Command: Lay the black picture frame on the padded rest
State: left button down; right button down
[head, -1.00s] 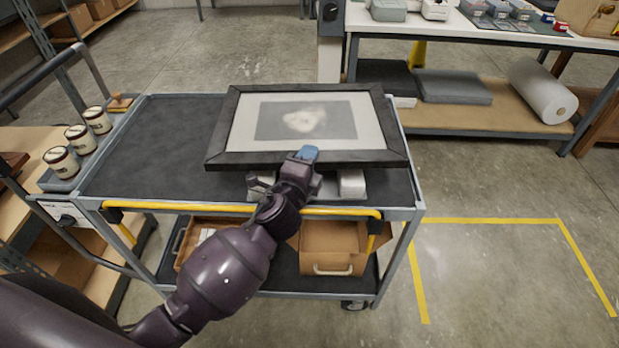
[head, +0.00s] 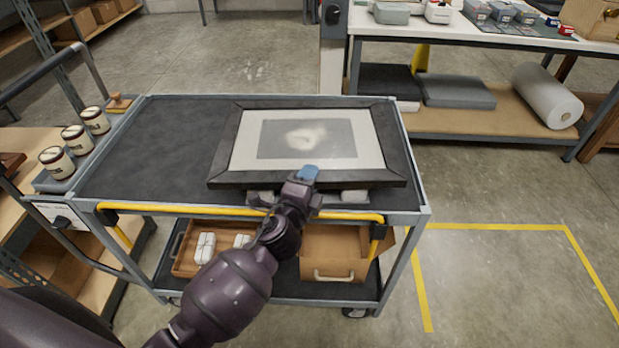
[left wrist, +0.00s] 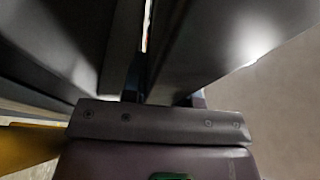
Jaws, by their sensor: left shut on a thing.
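The black picture frame (head: 394,150), with a white mat and a grey picture, lies nearly flat above the right half of the cart's top. My left gripper (head: 303,178) is shut on the middle of its near edge; in the left wrist view the frame's dark bar (left wrist: 190,50) runs between the fingers. The padded rest (head: 354,196) is mostly hidden under the frame; only pale bits of its near side show. I cannot tell whether the frame touches it. My right gripper is not in view.
The cart's dark top (head: 165,150) is bare on its left half. A yellow handle bar (head: 180,208) runs along the near edge. Several jars (head: 76,139) stand in a tray at left. An open cardboard box (head: 335,255) sits on the lower shelf.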

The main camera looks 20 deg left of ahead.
pick_arm(q)
jog(key=shift+s+f+b, duration=0.1)
jog(key=shift+f+b, duration=0.25)
jog(key=shift+f, duration=0.05)
jog(key=shift+f, duration=0.15)
jog(key=c, duration=0.9)
grip_release()
jog(key=shift+s+f, duration=0.15)
jog(key=shift+f, duration=0.2)
jog(key=shift+r, duration=0.25)
jog(key=s+r, duration=0.1)
jog(key=s, duration=1.1)
jog(key=s+a+f+n+g, duration=0.2)
jog(key=s+a+f+n, duration=0.1)
jog(key=s+f+n, duration=0.2)
jog(key=s+a+f+n+g, duration=0.2)
jog(key=s+a+f+n, duration=0.2)
jog(key=s+f+n, duration=0.1)
jog(key=s+a+f+n+g, duration=0.3)
jog(key=s+f+n, duration=0.1)
jog(key=f+n, duration=0.2)
jog(key=shift+s+a+f+n+y, duration=0.2)
jog(key=shift+s+n+y, duration=0.2)
jog(key=shift+n, duration=0.3)
